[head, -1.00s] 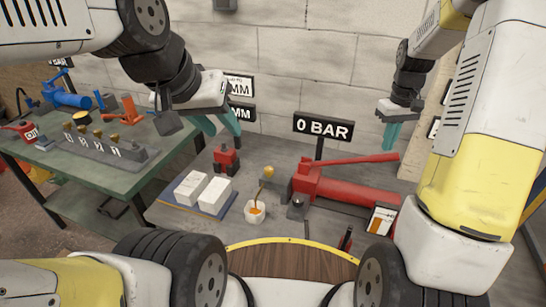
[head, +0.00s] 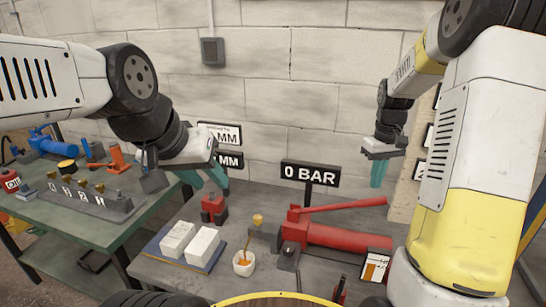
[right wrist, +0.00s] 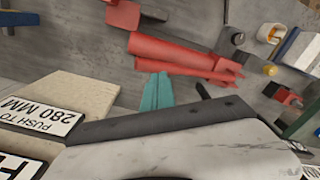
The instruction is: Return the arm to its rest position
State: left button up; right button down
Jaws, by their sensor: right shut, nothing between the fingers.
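My right gripper (head: 379,174) hangs in the air at the right of the head view, in front of the wall, with its teal fingers together and nothing between them. My left gripper (head: 208,177) is at centre left, fingers pointing down, spread and empty, above the back of the grey bench.
The grey bench (head: 225,283) carries a red hand pump (head: 335,238), a white cup (head: 243,264), white blocks (head: 203,246) and a red block (head: 214,208). A "0 BAR" sign (head: 310,173) stands behind the pump. A green table (head: 120,222) with tools is at left.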

jog(key=s+a+r+m+t+y, duration=0.1)
jog(key=s+a+r+t, duration=0.2)
jog(key=s+a+r, duration=0.6)
jog(key=s+a+r+t, duration=0.1)
jog(key=s+r, duration=0.1)
jog(key=s, duration=0.4)
jog(key=s+a+r+m+t+y, duration=0.1)
jog(key=s+a+r+t, duration=0.1)
jog(key=s, duration=0.5)
jog(key=shift+a+r, duration=0.25)
jog(key=shift+r, duration=0.05)
dwell(0.4)
